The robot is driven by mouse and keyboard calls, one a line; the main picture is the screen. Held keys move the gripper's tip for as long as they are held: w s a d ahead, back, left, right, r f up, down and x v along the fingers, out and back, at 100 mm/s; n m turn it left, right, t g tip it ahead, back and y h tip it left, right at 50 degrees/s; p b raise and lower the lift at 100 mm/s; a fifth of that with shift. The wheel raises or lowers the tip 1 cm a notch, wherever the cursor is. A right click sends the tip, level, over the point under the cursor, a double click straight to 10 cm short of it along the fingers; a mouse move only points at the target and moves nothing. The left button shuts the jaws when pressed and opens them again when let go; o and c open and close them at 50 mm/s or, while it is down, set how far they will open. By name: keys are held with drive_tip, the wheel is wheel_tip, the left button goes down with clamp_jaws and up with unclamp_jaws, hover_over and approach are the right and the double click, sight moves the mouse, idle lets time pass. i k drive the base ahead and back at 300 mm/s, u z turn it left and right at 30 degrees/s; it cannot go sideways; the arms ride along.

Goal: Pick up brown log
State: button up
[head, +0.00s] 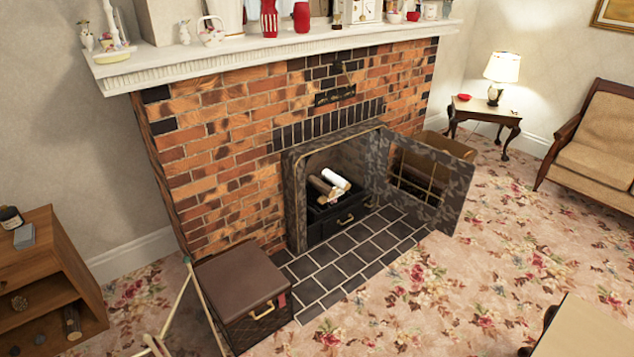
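A brown log (72,322) stands on end in the lower part of the wooden shelf unit (35,262) at the far left. Several more logs lie in the open fireplace (345,170): a pale, whitish log (336,179) on top and a brownish log (321,187) beside it. They rest on a black grate box (343,214) with brass handles. My gripper is not in this view.
The fireplace door (432,186) stands open to the right. A brown chest (240,285) sits left of the tiled hearth (352,262). Thin pale rods (186,285) stand between shelf and chest. A table corner (582,330) is at lower right. Floral carpet (500,255) is clear.

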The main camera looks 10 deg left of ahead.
sight(326, 190)
drive_tip(key=i, duration=3)
drive_tip(key=z, duration=0.4)
drive_tip(key=k, duration=0.2)
drive_tip(key=u, duration=2.7)
